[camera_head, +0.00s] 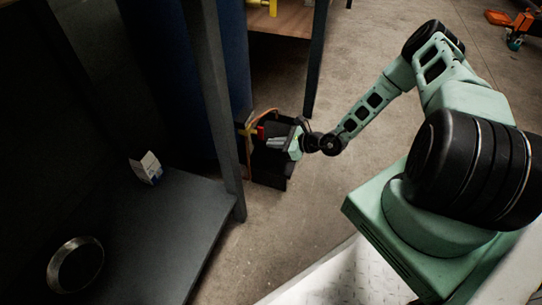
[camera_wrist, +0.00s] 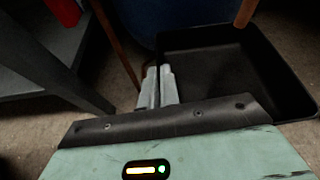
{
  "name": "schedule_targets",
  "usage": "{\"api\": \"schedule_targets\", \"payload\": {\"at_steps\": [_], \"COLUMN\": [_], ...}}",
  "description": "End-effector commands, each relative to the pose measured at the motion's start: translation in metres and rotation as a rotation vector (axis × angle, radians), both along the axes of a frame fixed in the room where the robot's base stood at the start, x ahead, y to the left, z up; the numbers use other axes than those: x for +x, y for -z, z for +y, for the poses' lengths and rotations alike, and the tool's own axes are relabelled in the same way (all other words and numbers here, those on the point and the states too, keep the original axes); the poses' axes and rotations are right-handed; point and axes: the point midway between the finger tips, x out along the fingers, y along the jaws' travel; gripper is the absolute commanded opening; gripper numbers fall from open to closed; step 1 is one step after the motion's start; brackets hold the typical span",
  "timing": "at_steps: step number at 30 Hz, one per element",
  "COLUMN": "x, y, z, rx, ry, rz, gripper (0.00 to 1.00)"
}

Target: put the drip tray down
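The drip tray (camera_wrist: 225,75) is a black, shallow, square-cornered tray, in the right half of the wrist view. It also shows as a dark shape in the head view (camera_head: 270,178), low beside the dark shelf's post. My gripper (camera_wrist: 160,75) has its two grey fingers close together at the tray's left wall, and it appears shut on that wall. In the head view my gripper (camera_head: 281,143) reaches left over the tray. My gripper's body hides the tray's near edge in the wrist view. I cannot tell whether the tray's underside touches the floor.
A dark shelf (camera_head: 190,210) at left holds a small white-and-blue carton (camera_head: 149,168) and a round metal ring or dish (camera_head: 75,264). A blue drum (camera_wrist: 185,14) stands behind the tray. A wooden-topped table (camera_head: 285,18) is behind. Concrete floor (camera_head: 350,50) is open beyond my arm.

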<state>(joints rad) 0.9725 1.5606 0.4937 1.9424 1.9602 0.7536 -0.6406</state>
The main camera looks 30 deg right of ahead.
Motion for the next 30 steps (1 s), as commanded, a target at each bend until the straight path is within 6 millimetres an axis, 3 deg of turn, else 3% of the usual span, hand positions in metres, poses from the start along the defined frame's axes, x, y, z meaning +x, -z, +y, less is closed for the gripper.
{"api": "schedule_targets", "payload": {"at_steps": [1, 4, 16, 29, 30], "x": [0.000, 0.000, 0.000, 0.000, 0.000], "y": [0.017, 0.036, 0.083, 0.086, 0.086], "z": [0.001, 0.000, 0.001, 0.000, 0.000], "rx": [0.002, 0.001, 0.001, 0.000, 0.001], "ry": [0.001, 0.000, 0.000, 0.000, 0.000], "rz": [0.000, 0.000, -0.002, -0.001, -0.001], "gripper": [0.00, 0.00, 0.00, 0.00, 0.15]}}
